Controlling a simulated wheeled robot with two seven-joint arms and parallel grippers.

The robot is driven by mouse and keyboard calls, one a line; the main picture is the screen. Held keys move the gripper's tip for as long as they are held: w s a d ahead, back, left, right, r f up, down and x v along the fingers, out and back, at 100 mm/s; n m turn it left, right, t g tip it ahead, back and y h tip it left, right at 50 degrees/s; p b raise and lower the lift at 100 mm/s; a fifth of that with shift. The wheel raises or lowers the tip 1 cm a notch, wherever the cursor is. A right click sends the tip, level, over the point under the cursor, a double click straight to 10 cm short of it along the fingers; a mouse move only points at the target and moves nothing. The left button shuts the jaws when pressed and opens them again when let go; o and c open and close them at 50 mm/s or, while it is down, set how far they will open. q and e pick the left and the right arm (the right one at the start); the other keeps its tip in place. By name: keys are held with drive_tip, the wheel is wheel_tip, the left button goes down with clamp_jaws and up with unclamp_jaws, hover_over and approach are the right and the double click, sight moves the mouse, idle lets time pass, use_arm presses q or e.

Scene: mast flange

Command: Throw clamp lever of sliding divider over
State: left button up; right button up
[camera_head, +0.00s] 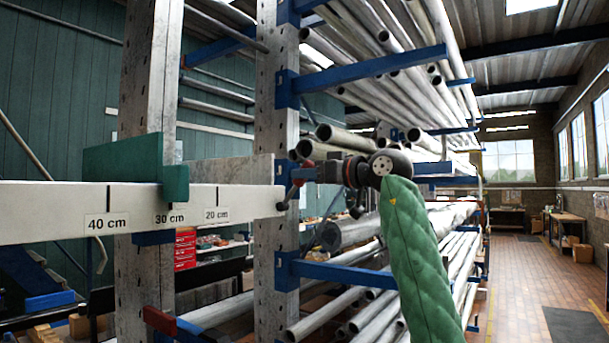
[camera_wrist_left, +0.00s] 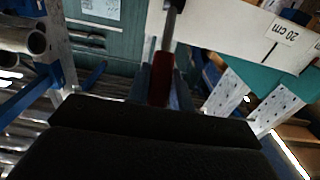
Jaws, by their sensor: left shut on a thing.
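My left gripper (camera_head: 316,172) is at the right end of the white scale beam (camera_head: 250,200). It is shut on the red handle of the clamp lever (camera_wrist_left: 161,78), with a finger on each side in the left wrist view. The lever's grey rod runs from the handle toward the beam; in the head view the lever (camera_head: 291,194) is small and partly hidden by the gripper. A green divider (camera_head: 135,165) sits over the beam near the 30 cm mark and also shows in the left wrist view (camera_wrist_left: 262,82). My right gripper is not in view.
Perforated grey uprights (camera_head: 278,110) stand behind the beam. Blue rack arms (camera_head: 370,66) carry several long metal pipes (camera_head: 345,310) above and below my gripper. The brick floor (camera_head: 515,275) at the right is mostly clear.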

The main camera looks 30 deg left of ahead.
use_arm(q)
drive_tip(key=shift+d+f, duration=0.3)
drive_tip(key=shift+f, duration=0.05)
drive_tip(key=shift+d+f+b, duration=0.15)
drive_tip(key=shift+f+b, duration=0.05)
drive_tip(key=shift+b, duration=0.15)
drive_tip(key=shift+d+f+b, duration=0.5)
drive_tip(key=shift+f, duration=0.15)
drive_tip(key=o, duration=0.7)
drive_tip(key=shift+d, duration=0.1)
drive_tip(key=shift+s+d+b, duration=0.2)
drive_tip(key=shift+d+b, duration=0.15)
drive_tip(key=shift+d, duration=1.6)
drive_tip(key=shift+s+d+b, duration=0.15)
drive_tip(key=shift+d+b, duration=0.15)
drive_tip(key=shift+d, duration=1.65)
